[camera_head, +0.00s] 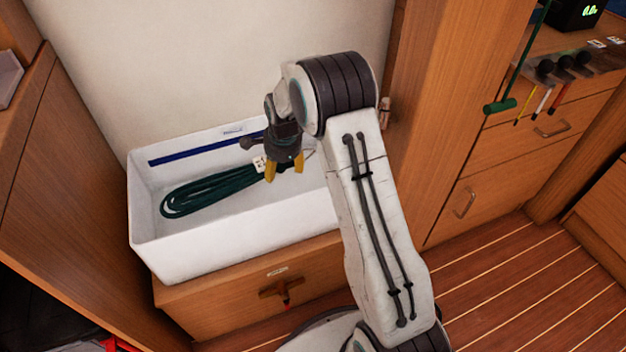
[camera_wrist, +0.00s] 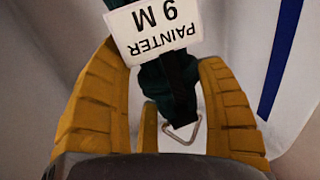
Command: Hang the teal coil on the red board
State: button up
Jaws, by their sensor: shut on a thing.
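The teal coil (camera_head: 207,194) is a dark green-teal bundle of line lying in a white bin (camera_head: 250,232) in the head view. A white tag (camera_wrist: 152,32) reading "PAINTER 9 M" is on its right end, with a metal triangular ring (camera_wrist: 181,135) beside it in the wrist view. My gripper (camera_head: 284,170) reaches down into the bin at that end. Its yellow fingers are shut on the coil's bound end (camera_wrist: 176,88), between tag and ring. I cannot make out a red board in either view.
The bin stands on a wooden drawer unit (camera_head: 240,300) against a pale wall. A blue stripe (camera_head: 205,149) runs along its inner back wall. A wooden post (camera_head: 428,120) rises at right, before drawers with hanging tools (camera_head: 545,85). Plank floor lies open at lower right.

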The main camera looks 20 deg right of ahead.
aim_at(284, 193)
dwell(0.4)
notch_tip(284, 193, down, 3)
jog(key=b, duration=0.3)
jog(key=shift+b, duration=0.3)
notch_tip(284, 193, down, 6)
jog(key=shift+f+b, duration=0.25)
jog(key=shift+b, duration=1)
jog(key=o, duration=1.3)
jog(key=shift+c, duration=0.2)
